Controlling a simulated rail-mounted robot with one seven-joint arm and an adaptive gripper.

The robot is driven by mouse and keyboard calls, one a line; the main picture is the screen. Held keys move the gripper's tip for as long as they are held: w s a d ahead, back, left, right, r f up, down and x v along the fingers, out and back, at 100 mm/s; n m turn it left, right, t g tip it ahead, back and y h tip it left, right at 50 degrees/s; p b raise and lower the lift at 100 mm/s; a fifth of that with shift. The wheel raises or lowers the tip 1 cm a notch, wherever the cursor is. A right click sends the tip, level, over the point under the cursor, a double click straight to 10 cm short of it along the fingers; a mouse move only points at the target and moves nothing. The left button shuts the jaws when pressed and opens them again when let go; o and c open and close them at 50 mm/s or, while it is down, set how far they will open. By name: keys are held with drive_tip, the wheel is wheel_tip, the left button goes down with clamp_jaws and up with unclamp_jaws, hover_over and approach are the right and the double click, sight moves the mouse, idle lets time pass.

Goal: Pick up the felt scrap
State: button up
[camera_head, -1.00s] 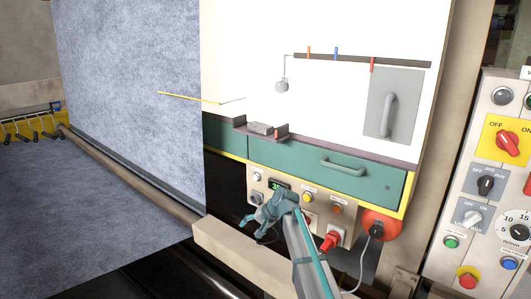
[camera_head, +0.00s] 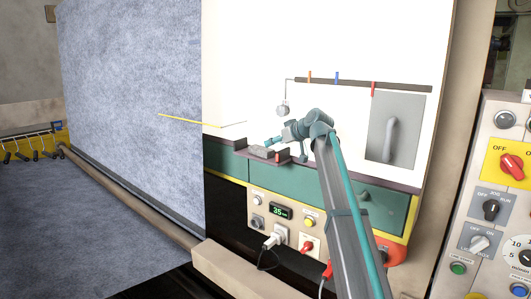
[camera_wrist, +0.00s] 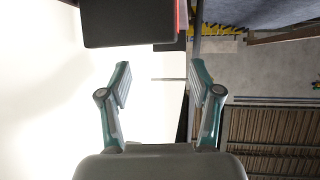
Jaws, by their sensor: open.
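A small grey piece (camera_head: 262,152) lies on a small dark ledge (camera_head: 282,161) at the front of the white panel. It may be the felt scrap, but I cannot tell its material. My gripper (camera_head: 271,142) is just above and beside this piece in the head view, pointing left. In the wrist view my gripper (camera_wrist: 159,75) is open, with nothing between its fingers. A dark block-like shape with a red edge (camera_wrist: 130,22) is ahead of the fingers there. I cannot tell what it is.
A large blue-grey felt sheet (camera_head: 130,90) hangs at left. A white panel (camera_head: 250,60) stands behind my gripper, with a grey handle plate (camera_head: 396,128) at right. A green drawer (camera_head: 380,205) is below.

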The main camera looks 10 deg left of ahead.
sight(262, 148)
drive_tip(key=p+x, duration=0.3)
drive_tip(key=x, duration=0.7)
drive_tip(key=shift+w+a+f, duration=0.15)
drive_tip(key=shift+w, duration=0.1)
drive_tip(key=c, duration=0.9)
